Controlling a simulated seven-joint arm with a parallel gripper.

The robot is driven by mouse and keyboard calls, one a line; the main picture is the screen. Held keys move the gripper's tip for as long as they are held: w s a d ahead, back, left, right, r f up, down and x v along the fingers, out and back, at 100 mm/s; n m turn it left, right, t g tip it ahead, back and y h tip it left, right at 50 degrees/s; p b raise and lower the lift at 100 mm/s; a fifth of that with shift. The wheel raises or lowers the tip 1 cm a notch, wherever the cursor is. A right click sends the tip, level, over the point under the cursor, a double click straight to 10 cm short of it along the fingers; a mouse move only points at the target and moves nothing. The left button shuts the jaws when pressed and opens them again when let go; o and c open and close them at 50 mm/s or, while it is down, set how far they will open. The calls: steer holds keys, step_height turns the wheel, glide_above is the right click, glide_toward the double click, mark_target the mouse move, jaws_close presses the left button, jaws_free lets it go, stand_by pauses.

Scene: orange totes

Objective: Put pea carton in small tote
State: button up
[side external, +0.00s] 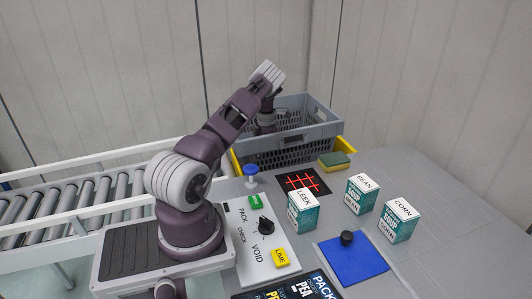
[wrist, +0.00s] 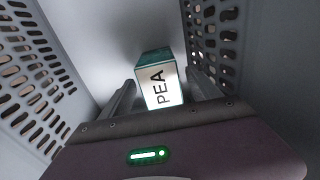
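The pea carton (wrist: 161,88) is a teal and white box with PEA on its face. In the wrist view it is inside a grey slotted tote, between my two fingers. The grey tote (side external: 285,150) stands at the back in the side view; its slotted wall also shows in the wrist view (wrist: 28,75). My gripper (wrist: 162,82) reaches down into the tote. Its fingers are apart on either side of the carton, with what look like narrow gaps. In the side view the fingers and pea carton are hidden by the tote wall.
Leek (side external: 302,212), bean (side external: 361,194) and corn (side external: 399,221) cartons stand on the grey table. A roller conveyor (side external: 80,205) is at left.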

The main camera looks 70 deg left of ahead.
steer(key=shift+r, duration=0.1)
step_height(320, 180, up, 12)
stand_by(0.5)
steer(key=shift+r, duration=0.1)
